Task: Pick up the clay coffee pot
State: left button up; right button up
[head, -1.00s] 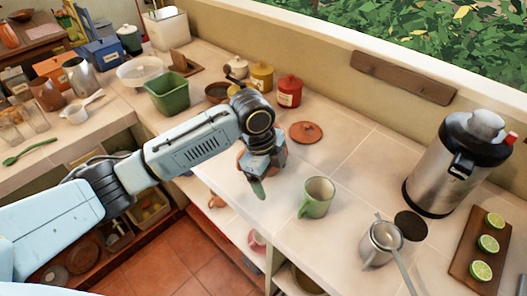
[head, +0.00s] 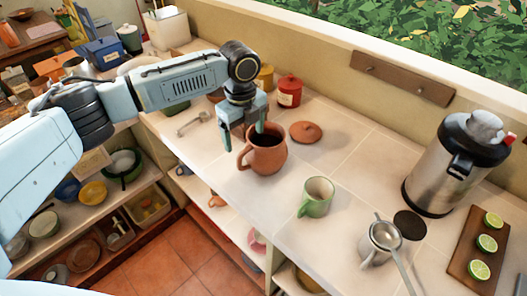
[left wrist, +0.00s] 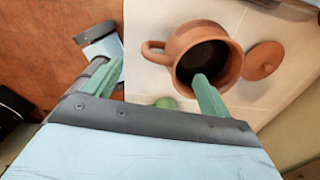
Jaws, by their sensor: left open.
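The clay coffee pot (head: 268,158) is a reddish-brown, open-topped pot standing upright on the tiled counter, its handle towards the left. It also shows in the left wrist view (left wrist: 230,75). Its clay lid (head: 306,131) lies apart on the counter behind it; the lid shows in the left wrist view too (left wrist: 263,60). My left gripper (head: 243,138) is open and points down over the pot's handle side. In the left wrist view, one green finger overlaps the pot's dark mouth and the other is beyond the handle. Whether a finger is inside the mouth or above it is unclear.
A green mug (head: 317,198) stands to the front right of the pot. Beyond it are a metal strainer cup (head: 378,245), a large steel flask (head: 452,165) and a board of lime halves (head: 470,255). Red (head: 289,91) and yellow canisters stand behind by the wall.

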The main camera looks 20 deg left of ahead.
aim_at(246, 149)
pick_arm(q)
jog(key=shift+f+p, duration=0.35)
jog(key=shift+f, duration=2.75)
jog(key=shift+c, duration=0.4)
grip_shut()
jog(key=shift+w+r, duration=0.1)
jog(key=shift+r, duration=0.1)
